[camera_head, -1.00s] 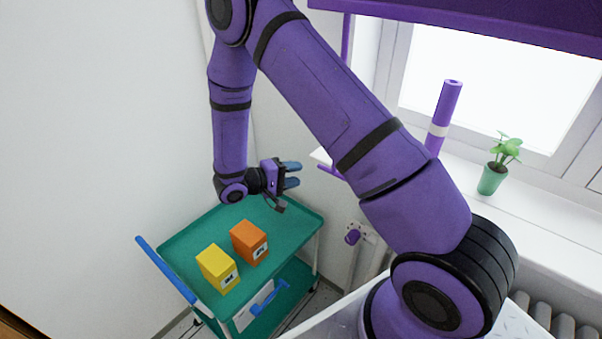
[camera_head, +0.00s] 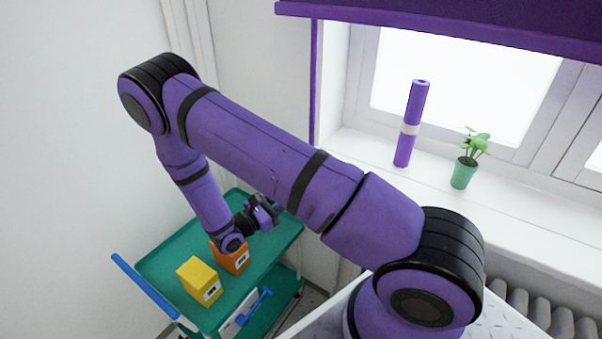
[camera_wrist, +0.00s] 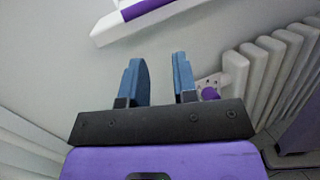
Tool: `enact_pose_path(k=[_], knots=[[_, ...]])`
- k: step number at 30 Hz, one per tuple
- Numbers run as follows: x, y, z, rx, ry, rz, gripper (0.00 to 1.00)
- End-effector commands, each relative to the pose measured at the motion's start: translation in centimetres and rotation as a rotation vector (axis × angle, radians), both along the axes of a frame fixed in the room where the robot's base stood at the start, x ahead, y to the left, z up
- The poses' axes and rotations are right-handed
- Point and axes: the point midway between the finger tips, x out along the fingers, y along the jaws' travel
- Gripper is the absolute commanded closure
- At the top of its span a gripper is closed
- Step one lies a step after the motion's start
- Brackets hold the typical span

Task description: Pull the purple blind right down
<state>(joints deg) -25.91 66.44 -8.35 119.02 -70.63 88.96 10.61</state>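The purple blind (camera_head: 480,28) hangs across the top of the window in the head view, its lower edge well above the sill. A thin purple strip (camera_head: 315,85) runs down the wall from the blind's left end; I cannot tell whether it is a cord. My gripper (camera_head: 266,208) is over the green trolley, left of and below the blind, partly hidden by my arm. In the wrist view its two blue fingers (camera_wrist: 160,80) stand apart with nothing between them. The blind is not recognisable in the wrist view.
A purple roll (camera_head: 412,125) and a green potted plant (camera_head: 464,172) stand on the white sill (camera_head: 375,148). The green trolley (camera_head: 165,262) carries a yellow box (camera_head: 198,280) and an orange box (camera_head: 232,260).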

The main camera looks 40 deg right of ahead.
Motion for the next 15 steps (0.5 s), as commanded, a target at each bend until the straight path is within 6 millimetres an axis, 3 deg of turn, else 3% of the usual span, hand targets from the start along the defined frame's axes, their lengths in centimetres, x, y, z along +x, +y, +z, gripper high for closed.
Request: enact_pose_path(k=[15], knots=[[-0.9,-1.1,-2.0,-0.451,1.101,-0.188,0.73]])
